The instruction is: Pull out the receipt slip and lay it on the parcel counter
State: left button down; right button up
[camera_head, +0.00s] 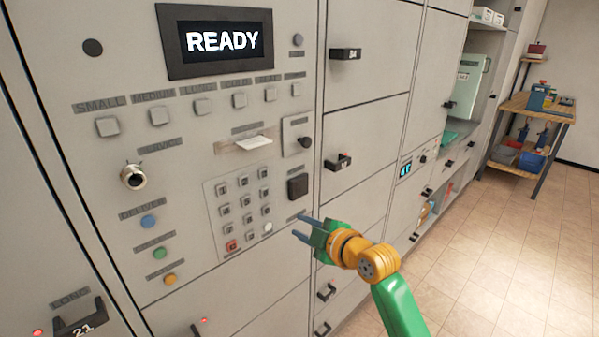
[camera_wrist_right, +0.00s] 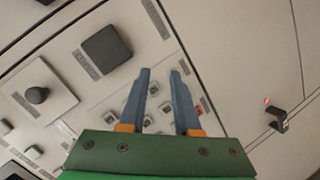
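The receipt slip (camera_head: 254,142) is a small white paper. It sticks out of a slot in the locker panel, above the keypad (camera_head: 240,212), in the head view. My right gripper (camera_head: 301,228) is open and empty, below and to the right of the slip, near the keypad's lower right. In the right wrist view its two blue fingers (camera_wrist_right: 160,75) are apart with nothing between them, and keypad buttons show behind them. The parcel counter cannot be picked out with certainty. My left gripper is not in view.
A screen reading READY (camera_head: 222,40) is above a row of size buttons. A round lock (camera_head: 133,177) juts out at the left, and locker handles (camera_head: 340,161) jut out right of the panel. A wooden table (camera_head: 538,106) stands at the far right. The tiled floor is clear.

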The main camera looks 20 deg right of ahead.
jog(key=s+a+r+n+t+y, duration=0.25)
jog(key=r+n, duration=0.25)
jog(key=r, duration=0.9)
jog(key=n, duration=0.3)
send_near(258, 143)
jog(key=shift+t+y, duration=0.35)
jog(key=p+x, duration=0.1)
jog(key=x, duration=0.5)
jog(key=f+p+x, duration=0.1)
jog(key=x, duration=0.3)
jog(key=shift+d+p, duration=0.1)
jog(key=shift+p, duration=0.2)
jog(key=shift+c, duration=0.2)
grip_shut()
jog(key=b+v, duration=0.1)
jog(key=v, duration=0.8)
